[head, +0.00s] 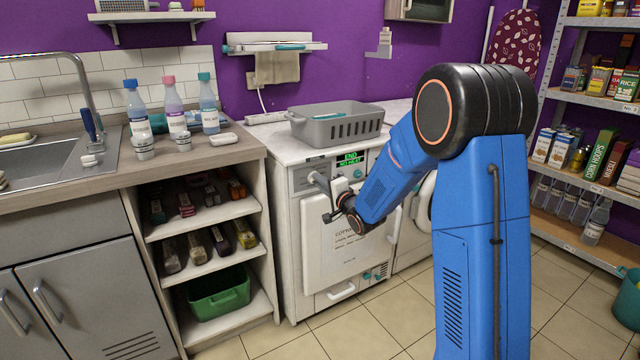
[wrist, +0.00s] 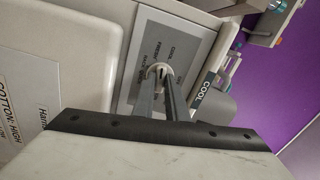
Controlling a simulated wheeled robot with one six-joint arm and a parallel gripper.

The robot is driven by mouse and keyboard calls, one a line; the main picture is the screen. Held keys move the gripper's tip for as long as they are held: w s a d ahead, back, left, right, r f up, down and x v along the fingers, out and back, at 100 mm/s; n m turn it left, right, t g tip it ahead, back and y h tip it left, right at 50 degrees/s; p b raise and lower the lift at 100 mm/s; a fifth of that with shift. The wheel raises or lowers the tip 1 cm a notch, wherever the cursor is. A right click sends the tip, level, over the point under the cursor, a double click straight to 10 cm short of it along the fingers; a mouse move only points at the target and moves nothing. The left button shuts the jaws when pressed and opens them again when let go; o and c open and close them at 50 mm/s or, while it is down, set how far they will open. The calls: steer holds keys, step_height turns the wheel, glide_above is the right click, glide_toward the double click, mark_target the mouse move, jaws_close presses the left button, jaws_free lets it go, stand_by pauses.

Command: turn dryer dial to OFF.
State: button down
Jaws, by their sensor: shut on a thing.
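The white dryer (head: 345,250) stands right of the open shelf in the head view, with a green-lit display (head: 349,158) on its upper panel. My gripper (head: 314,178) reaches the left part of that panel. In the wrist view the fingers (wrist: 161,74) are shut on a small, light dial (wrist: 158,69) in front of a grey label plate (wrist: 178,48). The words on the plate are small and partly hidden by the fingers, so I cannot read the dial's setting surely. In the head view my arm and wrist hide part of the panel.
A grey basket (head: 335,124) sits on the dryer top. A grey rounded part (wrist: 213,106) beside a COOL label is close to the fingers. The open shelf (head: 205,221) stands to the left, and a stocked rack (head: 590,117) to the right.

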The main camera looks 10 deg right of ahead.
steer(key=m, duration=2)
steer(key=shift+s+f, duration=0.1)
steer(key=shift+f, duration=0.1)
stand_by(2.8)
stand_by(0.5)
steer(key=c, duration=1.8)
jaws_free()
steer(key=shift+r, duration=0.1)
